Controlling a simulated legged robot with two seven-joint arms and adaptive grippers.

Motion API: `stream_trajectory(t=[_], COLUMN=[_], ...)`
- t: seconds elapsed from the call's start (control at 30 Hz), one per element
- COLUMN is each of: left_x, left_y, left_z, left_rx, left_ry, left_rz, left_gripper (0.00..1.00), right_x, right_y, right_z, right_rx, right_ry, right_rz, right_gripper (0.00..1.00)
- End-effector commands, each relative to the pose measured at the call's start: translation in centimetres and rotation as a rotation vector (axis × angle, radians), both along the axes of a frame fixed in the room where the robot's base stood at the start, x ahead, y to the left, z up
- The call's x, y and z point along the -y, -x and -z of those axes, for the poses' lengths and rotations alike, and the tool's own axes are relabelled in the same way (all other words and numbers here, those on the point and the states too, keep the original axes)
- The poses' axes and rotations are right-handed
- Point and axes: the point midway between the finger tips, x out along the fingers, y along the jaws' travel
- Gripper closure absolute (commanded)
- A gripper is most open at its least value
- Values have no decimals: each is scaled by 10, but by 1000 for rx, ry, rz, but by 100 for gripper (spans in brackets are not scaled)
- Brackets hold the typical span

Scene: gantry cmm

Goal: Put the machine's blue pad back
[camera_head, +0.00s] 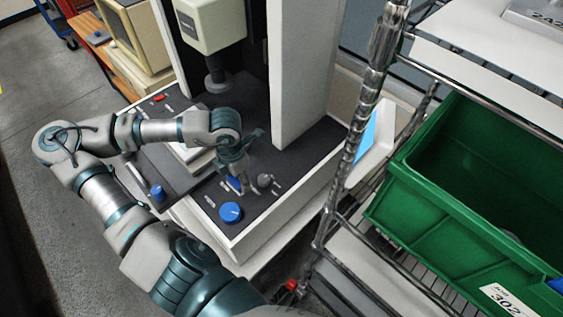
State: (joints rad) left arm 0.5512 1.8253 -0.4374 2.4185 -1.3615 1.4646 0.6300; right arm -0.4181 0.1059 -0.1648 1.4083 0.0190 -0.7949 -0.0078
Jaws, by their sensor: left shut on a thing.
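My left gripper (236,176) reaches down over the dark top of the white machine (290,186), in front of its column. My right gripper is not in view.
A grey round knob (264,181) sits close to the right of the gripper. The machine's white head (211,25) hangs behind. A wire rack with a green bin (440,180) stands to the right. An old monitor (135,35) is at the back left.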

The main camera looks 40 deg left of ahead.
Motion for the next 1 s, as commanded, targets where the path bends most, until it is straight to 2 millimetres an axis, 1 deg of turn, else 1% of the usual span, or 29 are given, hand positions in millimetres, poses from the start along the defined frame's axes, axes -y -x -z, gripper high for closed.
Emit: stream_trajectory(t=[0.13, 0.33, 0.47, 0.5, 0.6, 0.7, 0.83, 0.87, 0.9, 1.0], left_x=[1, 1, 4, 5, 8, 13, 16, 17, 14, 11], left_y=[-24, -54, -83, -94, -119, -143, -168, -172, -168, -167], left_z=[-1, -1, -2, -2, -2, -3, -3, -2, 10, 25], left_rx=[3, 3, 3, 5, 2, 2, 3, 1, -5, -3], left_ry=[16, 19, 17, 18, 13, 8, 5, 5, 3, 5], left_rz=[-3, -2, -3, -5, -4, -3, -5, -4, -4, -4], left_gripper=[77, 77, 77, 77, 77, 77, 77, 77, 77, 77], right_x=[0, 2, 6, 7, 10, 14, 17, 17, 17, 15], right_y=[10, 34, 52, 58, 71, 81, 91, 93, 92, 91], right_z=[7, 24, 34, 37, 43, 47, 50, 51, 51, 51], right_rx=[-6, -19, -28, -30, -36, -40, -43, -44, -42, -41], right_ry=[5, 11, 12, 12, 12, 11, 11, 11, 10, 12], right_rz=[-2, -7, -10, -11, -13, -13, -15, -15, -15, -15], right_gripper=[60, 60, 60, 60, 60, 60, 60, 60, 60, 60])
